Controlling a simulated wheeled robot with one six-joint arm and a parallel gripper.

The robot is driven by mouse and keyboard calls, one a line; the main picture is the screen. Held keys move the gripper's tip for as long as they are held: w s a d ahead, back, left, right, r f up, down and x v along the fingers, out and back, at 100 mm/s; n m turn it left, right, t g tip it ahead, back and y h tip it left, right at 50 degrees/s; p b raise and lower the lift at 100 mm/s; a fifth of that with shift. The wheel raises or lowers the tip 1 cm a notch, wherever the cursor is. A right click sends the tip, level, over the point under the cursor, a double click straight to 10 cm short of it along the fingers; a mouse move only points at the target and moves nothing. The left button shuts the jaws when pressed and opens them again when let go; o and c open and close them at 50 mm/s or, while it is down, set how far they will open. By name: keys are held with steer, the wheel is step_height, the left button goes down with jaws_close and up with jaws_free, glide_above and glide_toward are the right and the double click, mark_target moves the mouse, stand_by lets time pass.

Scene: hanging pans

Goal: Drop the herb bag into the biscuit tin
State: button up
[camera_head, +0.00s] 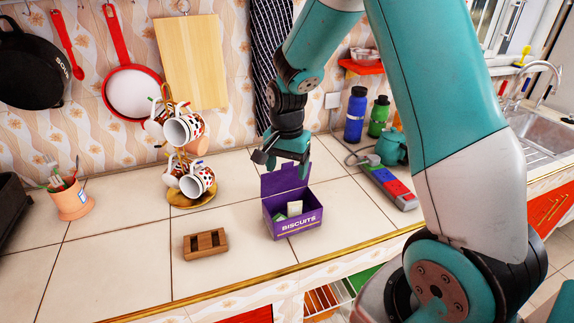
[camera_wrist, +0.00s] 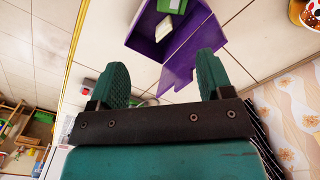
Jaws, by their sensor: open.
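The purple biscuit tin (camera_head: 296,226) stands on the tiled counter with its lid (camera_head: 286,179) raised at the back. A pale cream packet (camera_head: 294,208) and a green item (camera_head: 279,216) are inside it. In the wrist view, the tin (camera_wrist: 143,40) holds the cream packet (camera_wrist: 163,29) and the green item (camera_wrist: 172,6). I cannot tell which of these, if either, is the herb bag. My gripper (camera_head: 283,158) is above the tin near the raised lid. In the wrist view its fingers (camera_wrist: 163,75) are apart with nothing between them.
A mug tree (camera_head: 185,155) stands left of the tin. A slotted wooden block (camera_head: 205,243) lies in front, to the left. A grey device with coloured panels (camera_head: 391,183), bottles (camera_head: 355,114) and a teal kettle (camera_head: 391,147) are to the right. The counter at left front is clear.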

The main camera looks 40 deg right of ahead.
steer(key=s+a+r+n+y, duration=0.2)
steer(key=s+a+r+n, duration=0.85)
steer(key=a, duration=0.25)
steer(key=s+a+r+n+y, duration=0.1)
steer(key=s+a+r+n, duration=0.1)
steer(key=s, duration=0.4)
steer(key=s+a+r+n+y, duration=0.1)
steer(key=s+a+r+n, duration=0.1)
steer(key=s+a+n, duration=0.2)
steer(key=shift+s+a+n, duration=0.3)
steer(key=shift+s+n, duration=0.85)
steer(key=shift+s, duration=0.05)
steer(key=shift+f, duration=0.2)
step_height(320, 180, down, 2)
steer(key=b, duration=0.3)
steer(key=shift+f, duration=0.2)
